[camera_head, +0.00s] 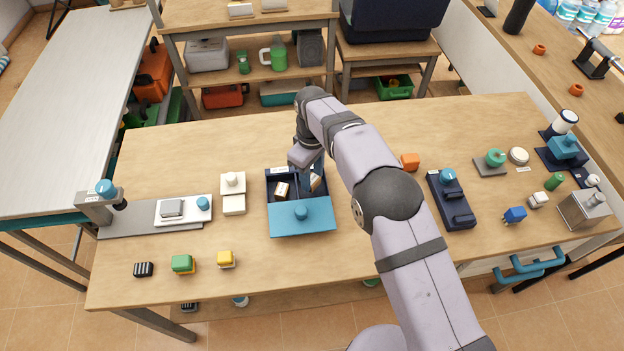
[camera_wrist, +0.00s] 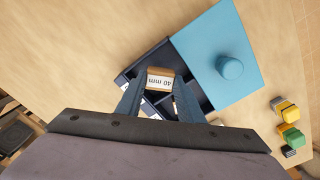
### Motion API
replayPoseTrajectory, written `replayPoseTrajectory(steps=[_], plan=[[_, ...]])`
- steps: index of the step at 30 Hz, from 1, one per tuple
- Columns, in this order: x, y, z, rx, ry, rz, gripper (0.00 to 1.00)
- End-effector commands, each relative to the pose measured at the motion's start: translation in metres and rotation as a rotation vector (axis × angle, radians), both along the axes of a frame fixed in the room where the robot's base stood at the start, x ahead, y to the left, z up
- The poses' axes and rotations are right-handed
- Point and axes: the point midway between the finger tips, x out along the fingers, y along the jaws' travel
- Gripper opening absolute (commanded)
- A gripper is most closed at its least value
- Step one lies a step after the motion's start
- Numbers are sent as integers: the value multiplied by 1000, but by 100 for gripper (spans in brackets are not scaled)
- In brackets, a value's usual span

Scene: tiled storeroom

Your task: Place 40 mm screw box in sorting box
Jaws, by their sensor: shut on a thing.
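The sorting box (camera_head: 269,181) is a dark blue tray with compartments, its light blue sliding lid (camera_head: 300,220) lying toward the front and leaving the rear part uncovered. My gripper (camera_wrist: 160,82) is shut on the 40 mm screw box (camera_wrist: 160,73), a small brown box with a white label reading "40 mm". The held box (camera_head: 316,183) is at the right compartment of the sorting box; I cannot tell whether it touches the floor. Another small brown box (camera_head: 281,190) sits in the left compartment. My forearm hides part of the box's right rear.
A white block with a knob (camera_head: 232,182) stands left of the sorting box. Yellow (camera_head: 226,258) and green (camera_head: 182,263) blocks lie at the front left. An orange block (camera_head: 410,161) and a dark blue device (camera_head: 452,205) stand to the right. The front middle of the table is clear.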

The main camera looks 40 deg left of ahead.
Motion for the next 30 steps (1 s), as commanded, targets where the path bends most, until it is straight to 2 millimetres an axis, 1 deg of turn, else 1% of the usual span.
replayPoseTrajectory(steps=[3,6,19,20,21,30], plan=[[0,-1,-14,-3,2,0,10],[0,0,-23,-1,1,0,10],[0,0,-30,0,0,0,10],[0,0,-29,0,0,0,39],[0,0,-29,0,0,0,42],[0,0,-28,-1,0,0,42]])
